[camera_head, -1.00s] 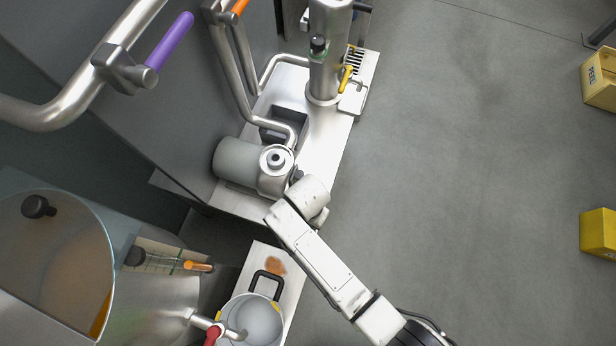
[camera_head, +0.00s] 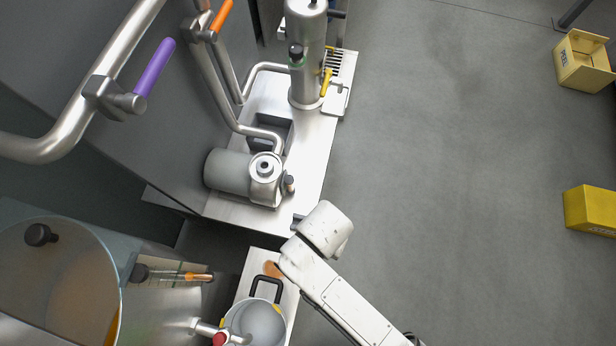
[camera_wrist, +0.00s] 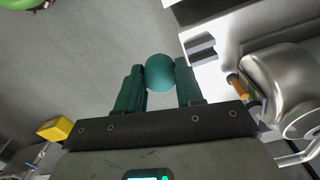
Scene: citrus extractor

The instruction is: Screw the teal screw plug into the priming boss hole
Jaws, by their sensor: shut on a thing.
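The teal screw plug (camera_wrist: 160,73) shows in the wrist view as a rounded teal body between the two dark green fingers of my gripper (camera_wrist: 160,84). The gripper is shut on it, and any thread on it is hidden. In the head view my arm's white end is right of and below the grey pump (camera_head: 232,172), apart from it in the picture, and hides the gripper and plug. The pump's shiny housing (camera_wrist: 287,82) is right of the plug in the wrist view. I cannot make out the priming boss hole in either view.
A small orange-brown handle (camera_wrist: 238,87) sits beside the pump housing. The pump stands on a steel bench (camera_head: 318,140) with a tall steel cylinder (camera_head: 306,60). A pot (camera_head: 257,322) stands below. Yellow boxes (camera_head: 590,209) are far right; the floor between is clear.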

